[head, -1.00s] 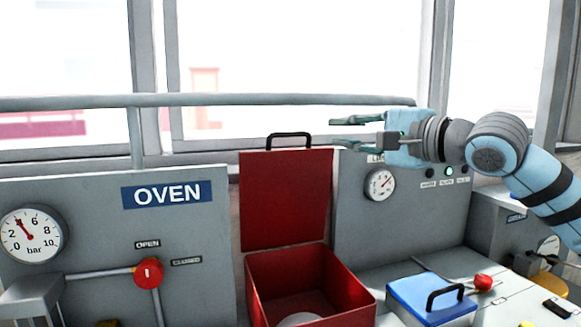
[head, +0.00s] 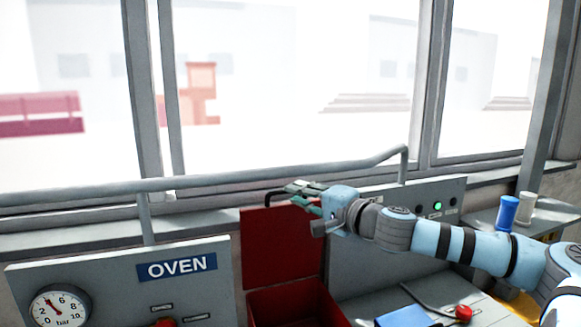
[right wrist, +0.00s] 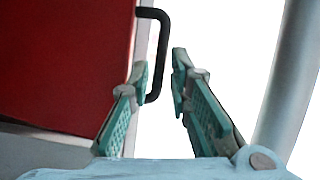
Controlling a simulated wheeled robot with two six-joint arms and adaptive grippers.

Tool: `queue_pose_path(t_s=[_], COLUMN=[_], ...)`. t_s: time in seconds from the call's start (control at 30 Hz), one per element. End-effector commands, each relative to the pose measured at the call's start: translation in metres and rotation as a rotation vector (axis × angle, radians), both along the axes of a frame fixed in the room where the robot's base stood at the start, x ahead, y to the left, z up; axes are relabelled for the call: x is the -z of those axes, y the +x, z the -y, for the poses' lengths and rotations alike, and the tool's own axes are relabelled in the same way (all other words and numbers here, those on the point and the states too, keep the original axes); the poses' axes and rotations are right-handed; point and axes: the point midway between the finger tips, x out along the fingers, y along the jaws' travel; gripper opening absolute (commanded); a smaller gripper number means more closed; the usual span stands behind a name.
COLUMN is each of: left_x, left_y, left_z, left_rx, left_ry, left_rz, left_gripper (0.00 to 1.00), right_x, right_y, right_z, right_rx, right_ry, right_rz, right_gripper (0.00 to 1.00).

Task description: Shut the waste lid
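The red waste lid (head: 268,250) stands upright, open, at the back of the red waste bin (head: 300,308), whose lower part is cut off. The lid's black handle (head: 271,199) is on its top edge, partly hidden by my right gripper (head: 294,194). In the right wrist view the lid (right wrist: 65,60) fills the left side and the handle (right wrist: 162,50) shows between the fingertips of my right gripper (right wrist: 161,70). These fingers are open, with a gap between them. I cannot tell whether they touch the handle. My left gripper is not in view.
A grey rail (head: 200,184) runs behind the lid, below the windows. The grey oven panel (head: 120,280) stands left of the bin. To the right are a blue lid (head: 403,316), a red knob (head: 463,313) and a blue cylinder (head: 508,212).

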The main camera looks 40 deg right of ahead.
Motion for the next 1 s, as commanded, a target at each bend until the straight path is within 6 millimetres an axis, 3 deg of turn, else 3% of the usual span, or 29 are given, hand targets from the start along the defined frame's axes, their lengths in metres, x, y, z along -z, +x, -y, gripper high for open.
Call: queue_pose_path(t_s=[0.03, 0.07, 0.1, 0.17, 0.3, 0.7, 0.83, 1.0], left_x=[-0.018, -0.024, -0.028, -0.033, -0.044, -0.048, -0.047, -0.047], left_y=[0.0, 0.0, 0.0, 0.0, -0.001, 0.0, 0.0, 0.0], left_z=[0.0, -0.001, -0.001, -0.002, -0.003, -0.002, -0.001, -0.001], left_rx=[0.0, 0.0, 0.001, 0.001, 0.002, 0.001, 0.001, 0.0], left_ry=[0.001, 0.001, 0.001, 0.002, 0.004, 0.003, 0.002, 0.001], left_rz=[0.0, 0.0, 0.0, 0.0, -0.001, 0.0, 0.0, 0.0], left_gripper=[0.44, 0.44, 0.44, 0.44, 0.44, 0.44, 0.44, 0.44], right_x=[-0.008, -0.008, -0.008, -0.009, -0.004, 0.002, 0.002, 0.003], right_y=[0.0, 0.001, 0.002, 0.015, 0.029, 0.037, 0.037, 0.037], right_z=[-0.001, -0.001, 0.003, 0.005, -0.002, -0.006, -0.006, -0.005], right_rx=[-0.001, -0.001, 0.008, 0.031, 0.016, 0.01, 0.01, 0.01], right_ry=[-0.014, -0.028, -0.051, 0.162, 0.183, 0.172, 0.172, 0.171], right_rz=[-0.001, 0.0, 0.007, 0.003, -0.01, -0.013, -0.013, -0.014], right_gripper=[0.18, 0.18, 0.18, 0.18, 0.18, 0.18, 0.01, 0.0])
